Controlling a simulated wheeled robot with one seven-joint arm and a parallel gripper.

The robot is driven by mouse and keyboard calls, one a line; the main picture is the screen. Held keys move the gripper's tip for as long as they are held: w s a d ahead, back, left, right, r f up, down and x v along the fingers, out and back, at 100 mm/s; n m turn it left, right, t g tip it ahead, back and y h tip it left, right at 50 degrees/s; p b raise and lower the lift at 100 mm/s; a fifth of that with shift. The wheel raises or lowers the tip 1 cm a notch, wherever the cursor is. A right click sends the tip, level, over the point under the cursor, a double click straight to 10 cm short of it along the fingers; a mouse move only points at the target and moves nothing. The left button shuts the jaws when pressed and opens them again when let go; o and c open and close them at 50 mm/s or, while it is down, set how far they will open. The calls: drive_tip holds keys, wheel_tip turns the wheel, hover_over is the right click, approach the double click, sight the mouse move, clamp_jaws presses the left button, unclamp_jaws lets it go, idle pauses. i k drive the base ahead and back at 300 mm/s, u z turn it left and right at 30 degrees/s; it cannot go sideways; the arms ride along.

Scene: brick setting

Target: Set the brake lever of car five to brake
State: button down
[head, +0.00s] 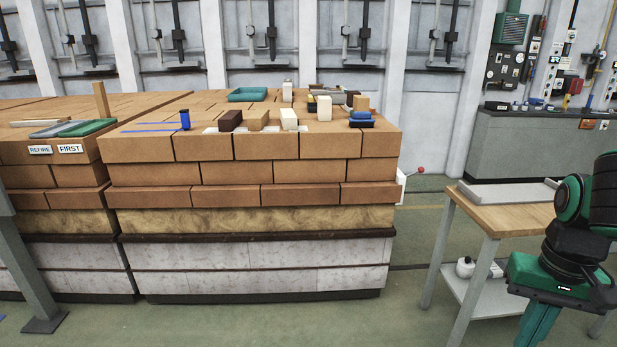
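A lever with a red ball knob (421,170) sticks out at the right side of the nearer brick-loaded car (250,265). Its thin rod slants up to the right from a pale plate (402,187) on the car's side. The lever is small here and any brake marking or car number cannot be read. My arm is at the lower right, with a green block and a teal part below it (540,325) that runs off the bottom edge. It is well right of the lever and apart from it. Whether its fingers are open or shut does not show.
A wooden-topped table (510,212) with a grey tray (507,193) stands between the lever and my arm. A second loaded car (60,190) is at the left. Loose bricks and a teal tray (248,94) lie on the nearer stack. Green floor (405,300) is clear between car and table.

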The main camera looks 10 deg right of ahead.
sight(422, 170)
drive_tip(key=z, duration=0.15)
drive_tip(key=i, duration=1.1)
drive_tip(key=z, duration=0.45)
drive_tip(key=i, duration=1.4)
drive_tip(key=z, duration=0.3)
